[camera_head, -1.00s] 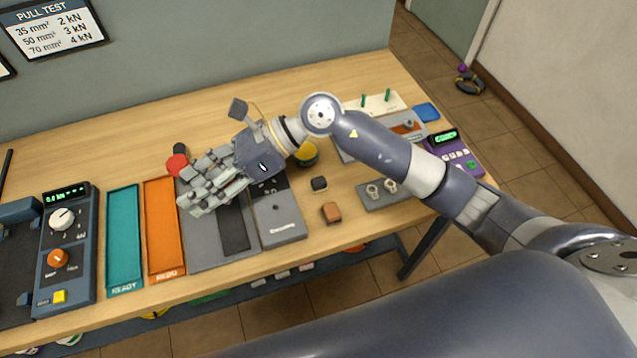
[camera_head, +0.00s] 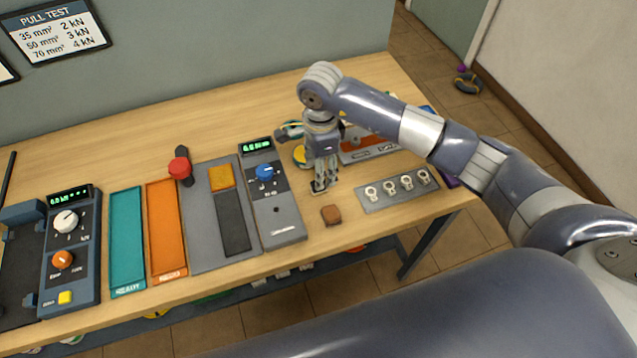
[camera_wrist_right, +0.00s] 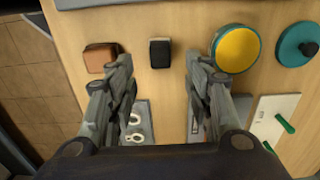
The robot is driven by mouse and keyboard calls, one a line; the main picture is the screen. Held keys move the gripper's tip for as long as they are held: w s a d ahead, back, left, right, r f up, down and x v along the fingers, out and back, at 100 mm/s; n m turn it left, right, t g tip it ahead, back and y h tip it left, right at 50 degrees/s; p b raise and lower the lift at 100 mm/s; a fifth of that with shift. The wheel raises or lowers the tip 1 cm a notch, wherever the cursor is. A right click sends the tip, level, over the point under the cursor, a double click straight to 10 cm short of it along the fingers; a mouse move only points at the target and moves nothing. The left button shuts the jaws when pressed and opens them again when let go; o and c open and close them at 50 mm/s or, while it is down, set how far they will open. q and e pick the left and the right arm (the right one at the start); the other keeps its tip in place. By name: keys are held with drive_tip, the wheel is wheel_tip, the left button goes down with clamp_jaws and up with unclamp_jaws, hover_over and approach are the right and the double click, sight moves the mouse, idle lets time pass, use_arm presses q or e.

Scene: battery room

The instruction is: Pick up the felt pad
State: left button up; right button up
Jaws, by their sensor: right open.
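A small black block with a lighter side, which looks like the felt pad (camera_wrist_right: 160,54), lies on the wooden table. In the right wrist view it sits ahead of the gap between my right gripper's fingers, apart from both. My right gripper (camera_wrist_right: 159,72) is open and empty, pointing down at the table. In the head view the right gripper (camera_head: 321,188) stands right over the pad's spot, and its fingers hide most of the pad. My left gripper is in neither view.
A brown block (camera_wrist_right: 100,57) lies close beside the left finger in the wrist view, and a yellow-topped round tin (camera_wrist_right: 237,48) near the right one. A grey strip with several metal lugs (camera_head: 397,189) and a meter with a blue knob (camera_head: 265,172) flank the spot.

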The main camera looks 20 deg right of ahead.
drive_tip(key=shift+s+a+f+p, duration=0.1)
drive_tip(key=shift+a+f+p, duration=0.05)
drive_tip(key=shift+f+p, duration=0.4)
wheel_tip(320, 180, down, 3)
drive_tip(key=shift+a+f+p, duration=0.1)
drive_tip(key=shift+f+p, duration=0.1)
drive_tip(key=shift+p, duration=0.65)
drive_tip(key=shift+f, duration=0.5)
drive_tip(key=c, duration=1)
drive_tip(key=shift+r, duration=0.1)
